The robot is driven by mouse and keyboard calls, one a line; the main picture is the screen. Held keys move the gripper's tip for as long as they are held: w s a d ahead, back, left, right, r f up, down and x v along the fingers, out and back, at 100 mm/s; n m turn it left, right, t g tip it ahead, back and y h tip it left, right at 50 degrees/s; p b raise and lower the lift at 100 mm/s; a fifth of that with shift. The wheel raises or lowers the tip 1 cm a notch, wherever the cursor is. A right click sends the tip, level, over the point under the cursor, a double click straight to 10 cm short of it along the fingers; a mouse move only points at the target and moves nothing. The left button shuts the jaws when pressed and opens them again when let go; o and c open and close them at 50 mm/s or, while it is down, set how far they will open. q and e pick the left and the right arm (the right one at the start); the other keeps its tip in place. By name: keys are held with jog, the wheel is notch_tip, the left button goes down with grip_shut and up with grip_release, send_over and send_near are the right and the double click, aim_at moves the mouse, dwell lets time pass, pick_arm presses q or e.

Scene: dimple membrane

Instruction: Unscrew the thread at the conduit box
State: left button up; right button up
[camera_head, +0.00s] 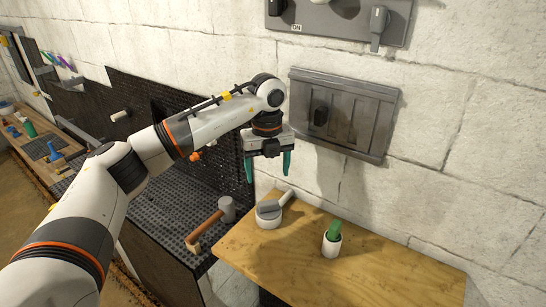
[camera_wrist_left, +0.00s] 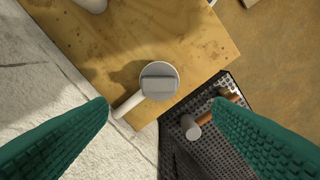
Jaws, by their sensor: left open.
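A round white conduit box (camera_head: 267,221) with a raised grey bar across its top (camera_head: 268,208) and a short white pipe at one side sits near the left edge of the wooden table. In the left wrist view, the box (camera_wrist_left: 171,72) lies between and beyond the fingertips, with its grey bar (camera_wrist_left: 159,84) facing the camera and the pipe (camera_wrist_left: 128,104) pointing to the lower left. My left gripper (camera_head: 267,172) points down above the box, apart from it. Its teal fingers are spread, with nothing between them in the left wrist view (camera_wrist_left: 160,104). My right gripper is not in view.
A hammer (camera_head: 208,228) lies on the black perforated bench at left. A grey wall panel (camera_head: 352,122) is close behind the gripper. The table's right part is clear.

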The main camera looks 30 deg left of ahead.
aim_at(269, 202)
pick_arm(q)
jog(key=f, duration=0.1)
jog(key=f+p, duration=0.1)
jog(key=f, duration=0.1)
jog(key=shift+s, duration=0.35)
jog(key=shift+w+f+p, duration=0.2)
jog(key=shift+f+p, duration=0.15)
jog(key=shift+f, duration=0.65)
jog(key=f, duration=0.2)
jog(key=f+p, duration=0.1)
jog(key=f, duration=0.1)
jog(key=shift+w, duration=0.2)
jog(key=shift+f, duration=0.7)
jog(key=shift+c, duration=0.5)
jog(key=c, duration=1)
jog(key=shift+o, duration=0.2)
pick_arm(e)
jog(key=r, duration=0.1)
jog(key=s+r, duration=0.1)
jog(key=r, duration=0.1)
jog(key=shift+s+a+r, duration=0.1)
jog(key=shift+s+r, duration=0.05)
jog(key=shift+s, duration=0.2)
